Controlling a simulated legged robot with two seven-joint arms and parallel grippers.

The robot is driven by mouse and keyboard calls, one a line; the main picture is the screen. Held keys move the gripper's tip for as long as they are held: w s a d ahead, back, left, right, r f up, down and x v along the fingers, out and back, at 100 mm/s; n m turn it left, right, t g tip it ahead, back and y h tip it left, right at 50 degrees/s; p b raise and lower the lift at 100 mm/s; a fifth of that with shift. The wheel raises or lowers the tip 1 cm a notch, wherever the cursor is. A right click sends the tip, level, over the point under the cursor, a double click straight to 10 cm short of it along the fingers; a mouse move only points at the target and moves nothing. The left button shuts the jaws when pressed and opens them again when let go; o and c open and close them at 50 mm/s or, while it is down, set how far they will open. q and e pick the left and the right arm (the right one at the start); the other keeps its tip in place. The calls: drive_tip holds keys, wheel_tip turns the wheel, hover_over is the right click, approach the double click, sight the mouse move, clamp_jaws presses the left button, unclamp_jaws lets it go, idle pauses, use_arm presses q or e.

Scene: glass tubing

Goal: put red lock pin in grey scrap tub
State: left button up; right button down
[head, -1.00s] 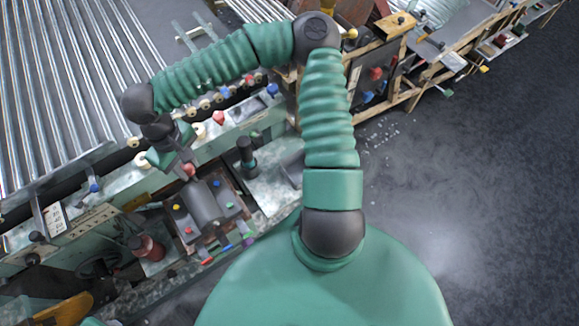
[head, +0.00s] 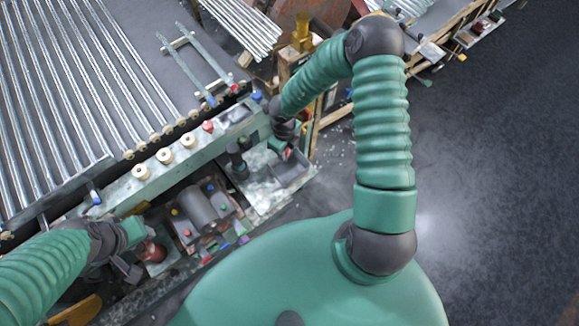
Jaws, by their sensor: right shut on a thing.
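The red lock pin (head: 287,154) is a small red piece at the tip of my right gripper (head: 284,151), mostly hidden by the jaws. My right gripper is shut on it and holds it over the grey scrap tub (head: 298,180). The tub is a shallow open grey tray at the right end of the bench. My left gripper (head: 130,269) is at the lower left, beside a dark red round part (head: 150,252); its jaws are too small and dark to read.
A machine block with coloured knobs (head: 203,207) stands left of the tub. A dark upright post (head: 236,158) is close by on the bench. Glass tubes (head: 75,90) lie on the rack behind. The floor at right is clear.

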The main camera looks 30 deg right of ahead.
drive_tip(key=f+m, duration=0.1)
drive_tip(key=f, duration=0.2)
drive_tip(key=d+f+m, duration=0.1)
drive_tip(key=f, duration=0.3)
drive_tip(key=f+m, duration=0.1)
drive_tip(key=f, duration=0.2)
drive_tip(key=shift+w+d+f, duration=0.15)
drive_tip(key=shift+d, duration=0.15)
use_arm(q)
drive_tip(key=shift+r, duration=0.5)
drive_tip(key=shift+s, duration=0.1)
use_arm(e)
drive_tip(key=c, duration=1.1)
unclamp_jaws()
drive_tip(key=shift+d, duration=0.1)
